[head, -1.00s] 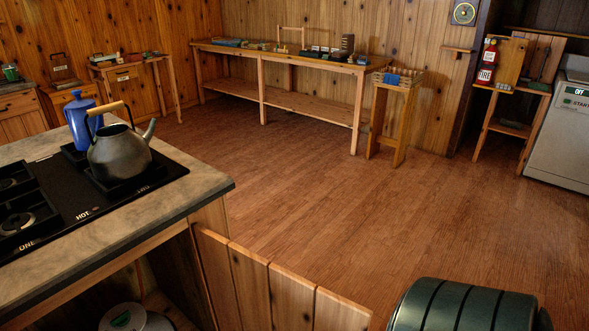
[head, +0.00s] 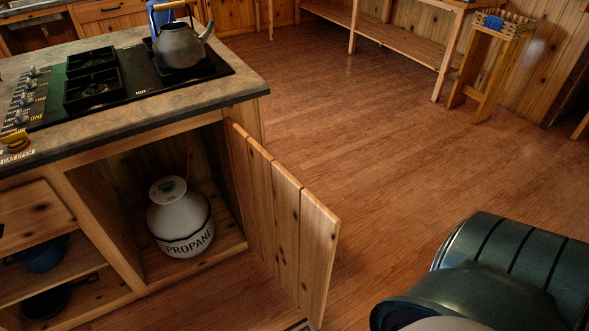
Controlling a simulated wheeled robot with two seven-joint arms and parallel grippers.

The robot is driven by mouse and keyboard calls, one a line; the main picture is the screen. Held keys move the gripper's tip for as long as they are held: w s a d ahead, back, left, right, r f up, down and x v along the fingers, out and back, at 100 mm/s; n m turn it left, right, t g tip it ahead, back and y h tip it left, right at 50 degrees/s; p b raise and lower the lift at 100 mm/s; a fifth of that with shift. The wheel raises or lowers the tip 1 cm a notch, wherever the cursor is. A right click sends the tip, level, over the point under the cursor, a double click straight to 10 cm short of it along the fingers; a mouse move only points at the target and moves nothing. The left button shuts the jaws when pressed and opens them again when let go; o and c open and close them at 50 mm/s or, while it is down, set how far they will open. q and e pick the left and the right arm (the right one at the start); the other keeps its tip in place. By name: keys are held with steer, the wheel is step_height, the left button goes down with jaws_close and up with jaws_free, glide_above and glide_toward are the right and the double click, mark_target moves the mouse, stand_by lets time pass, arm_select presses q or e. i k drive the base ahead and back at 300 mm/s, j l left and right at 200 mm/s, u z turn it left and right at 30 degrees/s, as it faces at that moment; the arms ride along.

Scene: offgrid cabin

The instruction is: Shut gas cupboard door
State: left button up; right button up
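The gas cupboard door (head: 285,220) is a panel of vertical wooden planks. It stands wide open, swung out from the right side of the cupboard opening towards the lower right. The gas cupboard (head: 130,185) is an open wooden compartment under the stove counter. A white propane cylinder (head: 180,222) with a green mark on top stands inside it, clear of the door. The door's lower end reaches near the bottom edge of the picture. Neither of my grippers is in view.
The stove counter (head: 150,125) overhangs the cupboard, with a kettle (head: 180,45) on its hob. Open shelves (head: 85,300) lie left of the cupboard. A dark green ribbed rounded object (head: 510,265) fills the lower right. The wooden floor (head: 380,150) beyond the door is clear.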

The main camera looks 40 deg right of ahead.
mark_target(296, 234)
steer(key=k+l+u, duration=0.1)
steer(key=l, duration=0.3)
steer(key=k+l+u, duration=0.1)
steer(key=l, duration=0.25)
steer(key=k+l+u, duration=0.1)
steer(key=l, duration=0.3)
steer(key=k+l+u, duration=0.1)
steer(key=k+l, duration=0.15)
steer(key=i+l+u, duration=0.15)
steer(key=l, duration=0.8)
steer(key=l+u, duration=0.1)
steer(key=l, duration=0.8)
